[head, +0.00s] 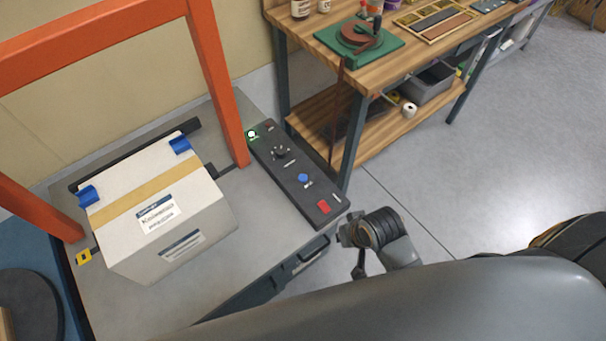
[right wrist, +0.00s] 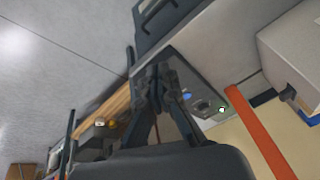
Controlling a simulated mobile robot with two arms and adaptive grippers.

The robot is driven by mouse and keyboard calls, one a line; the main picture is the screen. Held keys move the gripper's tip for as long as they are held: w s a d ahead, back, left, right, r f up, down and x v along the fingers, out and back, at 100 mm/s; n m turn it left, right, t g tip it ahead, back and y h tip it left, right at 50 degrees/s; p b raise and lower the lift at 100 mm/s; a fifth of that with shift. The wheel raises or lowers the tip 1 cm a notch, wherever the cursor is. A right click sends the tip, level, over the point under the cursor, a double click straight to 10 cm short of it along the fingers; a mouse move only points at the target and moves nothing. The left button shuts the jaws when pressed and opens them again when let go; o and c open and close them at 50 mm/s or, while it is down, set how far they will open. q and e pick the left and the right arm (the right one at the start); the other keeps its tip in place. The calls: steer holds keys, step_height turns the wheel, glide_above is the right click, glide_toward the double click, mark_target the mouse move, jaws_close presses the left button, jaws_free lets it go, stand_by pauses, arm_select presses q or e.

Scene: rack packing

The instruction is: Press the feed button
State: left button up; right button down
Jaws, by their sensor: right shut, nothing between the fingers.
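A dark control panel (head: 266,151) lies on the grey table to the right of the carton. Along it are a green-lit round button (head: 251,134), a black knob (head: 280,152), a blue button (head: 302,178) and a red button (head: 323,206). Their labels are too small to read. My right gripper (head: 350,236) is just off the panel's near end, apart from the buttons. In the right wrist view its fingers (right wrist: 156,76) are shut and empty, covering part of the panel; the blue button (right wrist: 187,97) shows beside them. My left gripper is out of view.
A taped white carton (head: 185,220) with blue clips stands on the table under an orange frame (head: 217,80). A wooden workbench (head: 385,75) with a green-based device stands close behind the panel. Open floor (head: 480,170) lies to the right.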

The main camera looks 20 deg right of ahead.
steer(key=w+a+m+t+y, duration=0.2)
steer(key=w+m, duration=0.6)
steer(key=w, duration=0.5)
steer(key=m+t+y, duration=0.2)
steer(key=m, duration=1)
glide_above(305, 179)
steer(key=shift+f, duration=0.1)
steer(key=shift+f, duration=0.15)
steer(key=shift+n, duration=0.3)
step_height(305, 179, down, 7)
steer(key=b, duration=0.8)
steer(key=shift+f+b, duration=0.4)
steer(key=shift+f, duration=0.4)
steer(key=shift+f, duration=0.4)
